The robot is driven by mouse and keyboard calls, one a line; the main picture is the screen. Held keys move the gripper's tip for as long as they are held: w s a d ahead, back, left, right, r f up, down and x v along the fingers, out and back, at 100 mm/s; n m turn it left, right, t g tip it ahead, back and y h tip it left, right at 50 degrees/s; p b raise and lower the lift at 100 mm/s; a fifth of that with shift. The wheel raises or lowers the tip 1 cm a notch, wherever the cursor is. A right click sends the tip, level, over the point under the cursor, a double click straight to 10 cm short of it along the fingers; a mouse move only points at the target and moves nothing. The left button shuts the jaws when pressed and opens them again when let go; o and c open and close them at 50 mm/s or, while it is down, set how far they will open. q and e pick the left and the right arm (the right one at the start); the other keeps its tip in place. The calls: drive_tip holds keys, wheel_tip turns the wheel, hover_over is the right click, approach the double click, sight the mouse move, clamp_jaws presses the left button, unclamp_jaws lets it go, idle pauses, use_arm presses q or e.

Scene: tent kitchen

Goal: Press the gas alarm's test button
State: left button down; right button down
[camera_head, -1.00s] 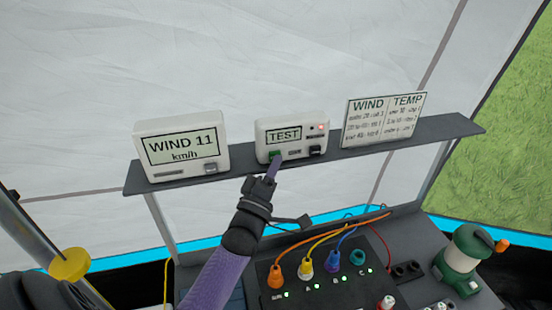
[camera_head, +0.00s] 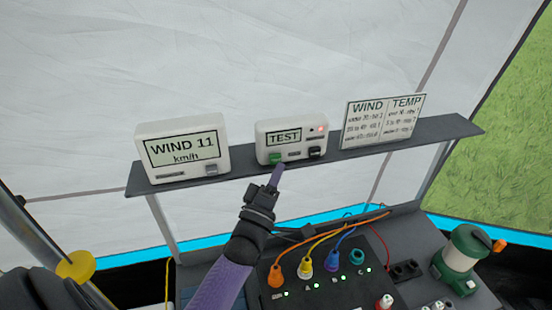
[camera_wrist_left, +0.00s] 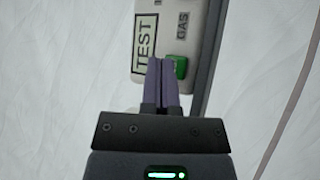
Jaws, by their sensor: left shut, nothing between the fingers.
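The gas alarm (camera_head: 292,139) is a white box on the shelf, with a display reading TEST, a lit red light, a green button (camera_head: 275,158) at lower left and a dark button (camera_head: 315,153) at lower right. My left gripper (camera_head: 278,168) is shut and empty, its purple fingertips just below and in front of the green button, apparently apart from it. In the left wrist view the alarm (camera_wrist_left: 148,42) appears turned on its side with a GAS label, and the fingers (camera_wrist_left: 161,62) overlap part of the green button (camera_wrist_left: 180,67). My right gripper is not in view.
A wind meter (camera_head: 182,149) reading WIND 11 km/h stands left of the alarm, and a WIND/TEMP card (camera_head: 382,121) stands right on the same grey shelf (camera_head: 445,133). Below are a panel with coloured cables (camera_head: 330,275) and a green lantern (camera_head: 462,260).

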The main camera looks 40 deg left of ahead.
use_arm(q)
drive_tip(key=s+d+p, duration=0.2)
drive_tip(key=s+d, duration=0.1)
drive_tip(key=shift+d, duration=0.35)
idle(0.3)
